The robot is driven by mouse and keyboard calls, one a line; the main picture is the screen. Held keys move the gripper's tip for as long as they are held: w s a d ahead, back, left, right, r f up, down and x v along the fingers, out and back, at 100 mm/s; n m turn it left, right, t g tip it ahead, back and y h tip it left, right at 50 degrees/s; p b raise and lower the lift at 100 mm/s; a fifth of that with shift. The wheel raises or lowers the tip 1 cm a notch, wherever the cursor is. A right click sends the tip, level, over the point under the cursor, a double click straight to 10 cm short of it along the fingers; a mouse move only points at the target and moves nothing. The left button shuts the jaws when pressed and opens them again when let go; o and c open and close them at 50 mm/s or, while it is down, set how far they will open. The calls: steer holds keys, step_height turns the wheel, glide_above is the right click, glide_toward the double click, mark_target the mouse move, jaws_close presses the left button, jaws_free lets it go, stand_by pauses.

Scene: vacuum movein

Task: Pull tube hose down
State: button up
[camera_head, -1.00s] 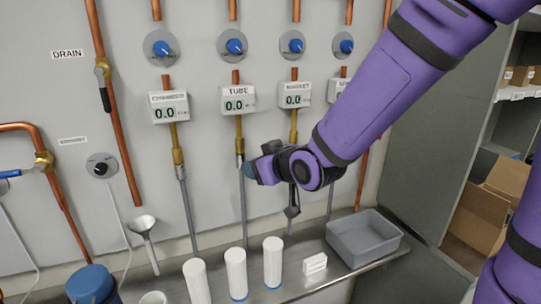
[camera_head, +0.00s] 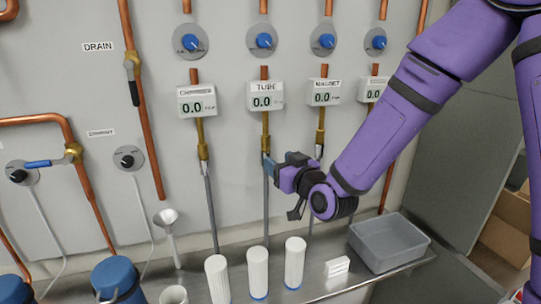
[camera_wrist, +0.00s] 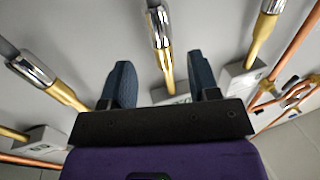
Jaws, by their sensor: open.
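The tube hose (camera_head: 266,212) is a grey line hanging straight down under the gauge labelled TUBE (camera_head: 265,97). Its top meets a brass fitting (camera_head: 265,125) on the wall. My gripper (camera_head: 267,160) is at the hose's top end, reaching in from the right and partly hiding the joint. In the wrist view, my gripper (camera_wrist: 162,70) is open, with one dark blue finger on each side of the brass pipe (camera_wrist: 166,70). The silver connector (camera_wrist: 158,28) lies just past the fingertips, in line with the gap.
Similar hoses hang close on the left (camera_head: 210,205) and on the right, partly behind my arm. Several white cylinders (camera_head: 257,272), a small white box (camera_head: 337,267) and a grey bin (camera_head: 388,243) stand on the metal shelf below.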

steer(key=shift+x, duration=2.7)
steer(key=shift+c, duration=0.4)
